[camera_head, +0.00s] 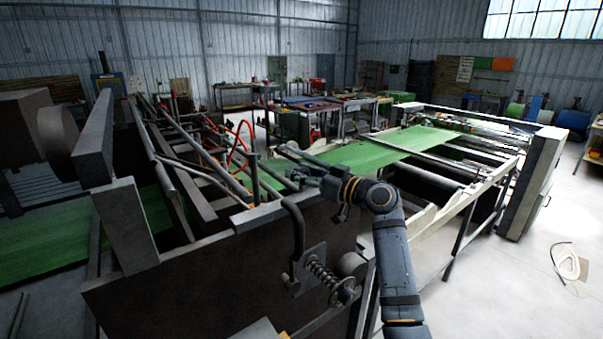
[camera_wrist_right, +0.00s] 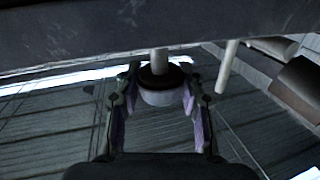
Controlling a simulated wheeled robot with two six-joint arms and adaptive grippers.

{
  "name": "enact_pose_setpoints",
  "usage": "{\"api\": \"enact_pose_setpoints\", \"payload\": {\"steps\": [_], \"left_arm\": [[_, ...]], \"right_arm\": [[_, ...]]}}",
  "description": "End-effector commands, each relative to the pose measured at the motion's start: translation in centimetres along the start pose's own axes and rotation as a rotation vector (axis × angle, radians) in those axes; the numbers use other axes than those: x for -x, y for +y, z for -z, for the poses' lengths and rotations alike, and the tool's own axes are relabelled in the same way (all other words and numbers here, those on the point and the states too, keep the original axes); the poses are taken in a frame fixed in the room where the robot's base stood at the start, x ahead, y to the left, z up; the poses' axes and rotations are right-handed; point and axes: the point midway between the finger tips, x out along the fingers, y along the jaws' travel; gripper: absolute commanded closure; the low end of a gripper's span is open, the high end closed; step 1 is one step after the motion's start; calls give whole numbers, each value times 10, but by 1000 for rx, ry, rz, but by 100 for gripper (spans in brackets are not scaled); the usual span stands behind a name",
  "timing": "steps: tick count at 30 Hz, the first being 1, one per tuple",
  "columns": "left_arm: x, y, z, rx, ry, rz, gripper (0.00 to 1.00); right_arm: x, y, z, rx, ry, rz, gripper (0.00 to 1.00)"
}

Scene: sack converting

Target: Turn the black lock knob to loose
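In the right wrist view, a short round knob (camera_wrist_right: 161,96) sits on the end of a pale shaft below a dark beam. It has a dark rim and a lighter grey face; I take it for the lock knob. My right gripper (camera_wrist_right: 159,75) is open, one finger on each side of the knob. A gap shows at the left finger; contact at the right finger cannot be told. In the head view my right gripper (camera_head: 297,171) is at the top edge of the dark machine side plate (camera_head: 215,270). The knob cannot be made out there. My left gripper is out of view.
A bent black bar (camera_head: 298,235) and a spring (camera_head: 321,272) stand out from the side plate below my right gripper. Green sheet (camera_head: 375,153) runs across the machine behind it. A second pale rod (camera_wrist_right: 228,66) hangs right of the knob.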

Motion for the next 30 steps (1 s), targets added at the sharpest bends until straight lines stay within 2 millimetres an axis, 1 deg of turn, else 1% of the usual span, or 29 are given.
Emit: {"api": "enact_pose_setpoints", "payload": {"steps": [1,4,5,8,11,16,18,22,25,30], "left_arm": [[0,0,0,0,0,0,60],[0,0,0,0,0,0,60],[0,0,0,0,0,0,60],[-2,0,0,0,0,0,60],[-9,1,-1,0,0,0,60],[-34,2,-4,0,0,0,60],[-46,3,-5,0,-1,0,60],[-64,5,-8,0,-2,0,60],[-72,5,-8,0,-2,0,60],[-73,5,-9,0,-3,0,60]], "right_arm": [[0,0,-1,-2,-1,1,77],[0,0,-1,-2,-1,1,91],[0,0,-1,-2,-1,1,92],[0,0,-2,-2,-2,5,92],[0,0,-4,-2,-4,21,92],[0,1,-8,0,-8,93,92],[0,1,-9,-1,-10,139,92],[0,1,-8,-2,-17,233,92],[0,1,-6,-4,-22,307,92],[0,0,-2,-6,-28,407,92]]}}
